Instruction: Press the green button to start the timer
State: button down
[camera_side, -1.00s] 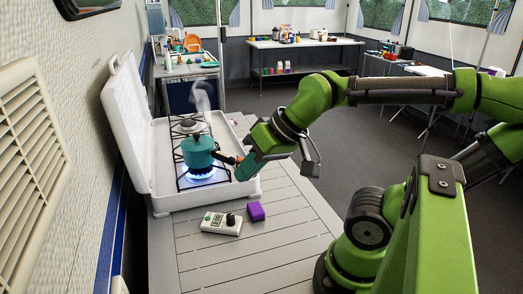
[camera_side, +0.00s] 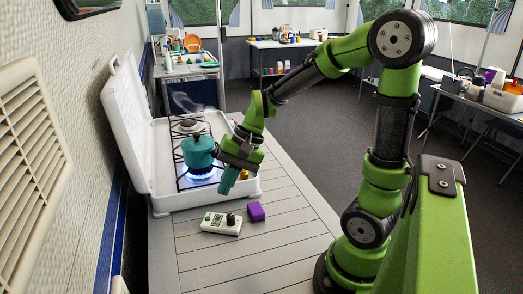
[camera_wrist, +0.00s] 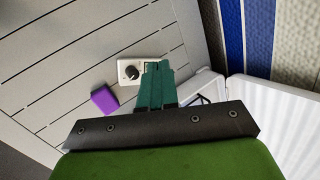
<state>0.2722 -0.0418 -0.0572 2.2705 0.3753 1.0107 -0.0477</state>
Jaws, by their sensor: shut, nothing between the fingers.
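My gripper (camera_side: 227,188) points downward, above and behind the timer, near the stove's front edge, apart from the timer. In the wrist view my gripper (camera_wrist: 157,65) shows its teal fingers shut together with nothing between them. They hide part of the timer (camera_wrist: 128,72), whose knob shows to their left.
A purple block (camera_side: 256,212) lies just right of the timer. A teal kettle (camera_side: 198,152) steams on a lit burner of the white camp stove (camera_side: 165,204), close beside my gripper. The stove's raised lid (camera_side: 124,130) stands at left. The table's front is clear.

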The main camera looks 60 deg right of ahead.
aim_at(208, 218)
jog(key=w+d+f+m+t+y, duration=0.1)
jog(key=w+d+f+m+y, duration=0.1)
jog(key=w, duration=0.5)
jog(key=m+y, duration=0.1)
jog(key=m, duration=0.1)
jog(key=shift+w+m+t, duration=0.25)
jog(key=shift+m+t, duration=0.05)
jog(key=shift+m, duration=0.1)
jog(key=shift+f, duration=0.2)
jog(key=shift+f, duration=4.35)
jog(key=shift+f, duration=0.4)
